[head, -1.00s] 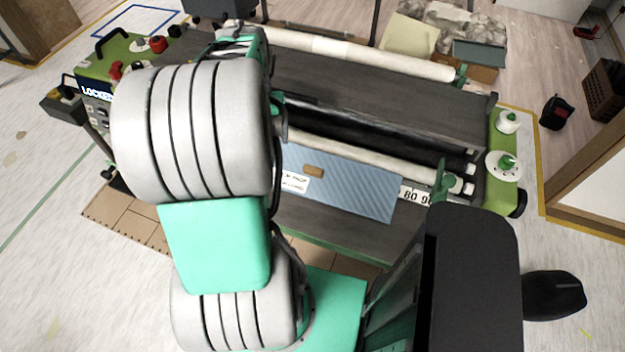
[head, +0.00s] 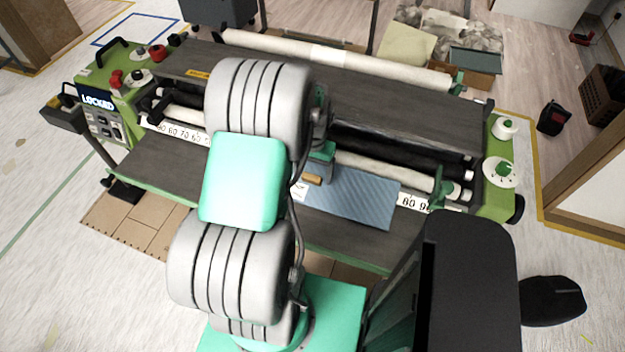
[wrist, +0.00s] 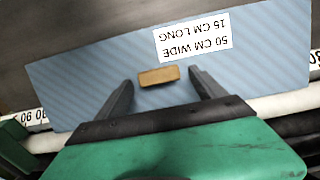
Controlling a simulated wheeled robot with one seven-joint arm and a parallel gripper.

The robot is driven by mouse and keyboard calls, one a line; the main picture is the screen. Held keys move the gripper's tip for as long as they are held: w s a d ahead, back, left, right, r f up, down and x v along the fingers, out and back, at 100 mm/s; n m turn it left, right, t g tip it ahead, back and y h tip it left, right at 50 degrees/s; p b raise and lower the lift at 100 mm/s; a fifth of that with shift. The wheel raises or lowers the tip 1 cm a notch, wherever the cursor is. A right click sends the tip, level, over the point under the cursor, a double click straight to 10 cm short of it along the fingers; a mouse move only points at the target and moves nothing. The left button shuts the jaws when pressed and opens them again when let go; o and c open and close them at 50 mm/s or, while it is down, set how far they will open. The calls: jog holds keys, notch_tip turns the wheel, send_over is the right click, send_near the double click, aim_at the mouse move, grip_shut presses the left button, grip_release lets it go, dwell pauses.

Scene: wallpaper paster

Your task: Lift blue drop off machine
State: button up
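The blue drop is a flat, pale blue striped sheet (head: 355,198) lying on the dark bed of the machine (head: 400,110), in front of the white roller. In the wrist view the blue drop (wrist: 85,85) bears a small tan block (wrist: 159,76) and a white label (wrist: 193,38) reading "50 CM WIDE 15 CM LONG". My gripper (wrist: 160,92) is open above the sheet. Its two dark fingers stand apart on either side of the block, with the tips just short of or beside it. I cannot tell the height gap. In the head view my arm hides part of the sheet.
A white ruler strip (head: 412,203) runs along the machine in front of the roller (head: 385,170). A control panel reading "LOCKED" (head: 97,101) is at the left end. Green end parts with white knobs (head: 499,170) stand at the right. A roll (head: 340,57) lies along the back.

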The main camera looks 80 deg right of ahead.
jog(key=c, duration=1.5)
jog(key=shift+c, duration=0.3)
jog(key=shift+r, duration=0.1)
